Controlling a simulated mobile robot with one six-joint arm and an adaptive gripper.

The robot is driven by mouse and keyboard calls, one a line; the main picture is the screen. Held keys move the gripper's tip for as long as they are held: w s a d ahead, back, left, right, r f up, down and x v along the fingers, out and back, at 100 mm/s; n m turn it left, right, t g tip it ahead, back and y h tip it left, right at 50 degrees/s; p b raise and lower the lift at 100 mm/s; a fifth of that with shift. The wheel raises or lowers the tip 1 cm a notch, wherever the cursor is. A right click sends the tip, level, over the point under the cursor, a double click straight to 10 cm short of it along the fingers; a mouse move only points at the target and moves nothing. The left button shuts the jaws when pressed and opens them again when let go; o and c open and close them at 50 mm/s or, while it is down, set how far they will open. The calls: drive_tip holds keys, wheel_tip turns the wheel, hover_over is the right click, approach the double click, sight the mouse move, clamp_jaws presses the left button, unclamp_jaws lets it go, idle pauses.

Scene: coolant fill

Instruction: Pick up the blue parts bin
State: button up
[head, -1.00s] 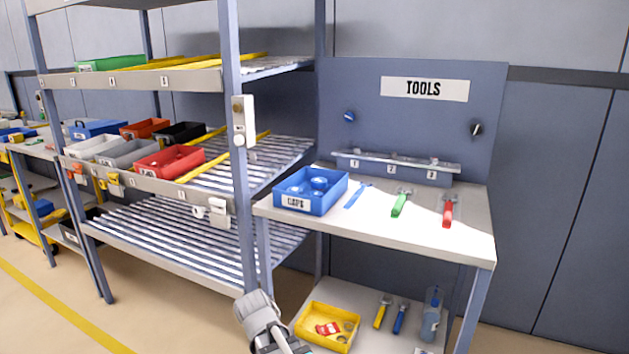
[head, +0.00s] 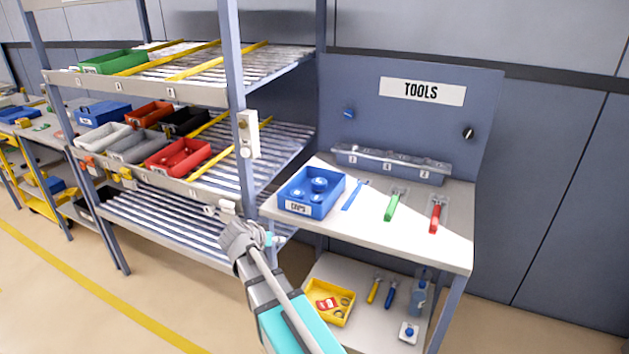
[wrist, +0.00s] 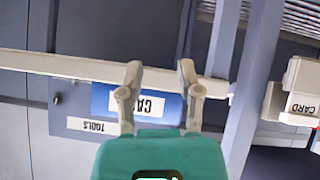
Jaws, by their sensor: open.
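A blue bin (head: 325,207) labelled CAPS, with several round blue caps inside, stands on the left part of the tool bench top. In the wrist view the blue bin (wrist: 103,98) appears upside down, its label partly seen between my fingers. My gripper (wrist: 160,70) is open, with nothing between its fingers. In the head view my gripper (head: 268,239) is in front of the bench's left front corner, below and left of the bin and apart from it. Another blue bin (head: 103,113) stands at the far left, beyond the red, grey and black bins.
A shelf rack post (head: 233,110) rises left of the bench. Blue, green and red tools (head: 393,206) lie right of the CAPS bin. A yellow bin (head: 343,317) and more tools are on the lower shelf.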

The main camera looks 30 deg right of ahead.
sight(278, 193)
drive_tip(key=w+r+m+t+h+p, duration=0.1)
drive_tip(key=w+r+p, duration=0.2)
drive_tip(key=r, duration=0.4)
drive_tip(key=w+r+t+h+p, duration=0.1)
drive_tip(key=w+r+p, duration=0.2)
drive_tip(key=r, duration=0.3)
drive_tip(key=shift+a+r+m+t+p, duration=0.15)
drive_tip(key=shift+r+m+t+p, duration=0.25)
drive_tip(key=shift+p, duration=0.45)
drive_tip(key=shift+f, duration=0.1)
drive_tip(key=b+x, duration=0.3)
drive_tip(key=x, duration=0.5)
drive_tip(key=shift+a+f, duration=0.1)
drive_tip(key=shift+w+d+f, duration=0.1)
drive_tip(key=shift+w+d, duration=0.05)
drive_tip(key=shift+d, duration=0.15)
drive_tip(key=shift+b+x, duration=1.1)
drive_tip(key=shift+x, duration=1.55)
drive_tip(key=shift+w+a, duration=0.1)
